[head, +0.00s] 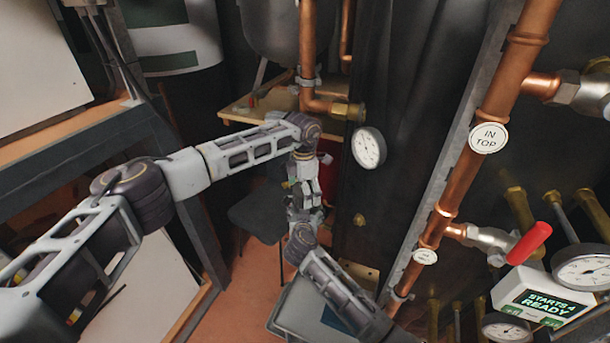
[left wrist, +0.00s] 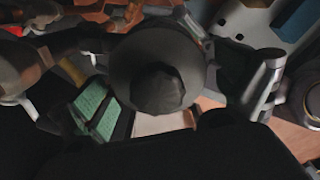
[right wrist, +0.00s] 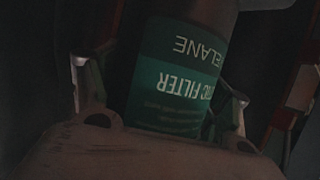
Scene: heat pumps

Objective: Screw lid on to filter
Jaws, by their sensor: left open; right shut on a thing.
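The filter (right wrist: 180,75) has a green label with upside-down white lettering and fills the middle of the right wrist view. My right gripper (right wrist: 160,95) is shut on it, with a finger on each side. In the left wrist view a dark round piece with a faceted knob, apparently the lid (left wrist: 157,88), sits in the centre. My left gripper (left wrist: 150,75) is open, with its fingers either side of it. I cannot tell whether the lid touches the filter. In the head view my left gripper (head: 303,175) is above my right gripper (head: 303,215), close together; the parts between are too small to make out.
Copper pipes (head: 455,200) with gauges and valves stand at the right. A round gauge (head: 368,147) is close to the right of my grippers. A wooden shelf (head: 245,108) is behind, a dark chair (head: 257,215) below. A metal bench frame (head: 150,125) stands at the left.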

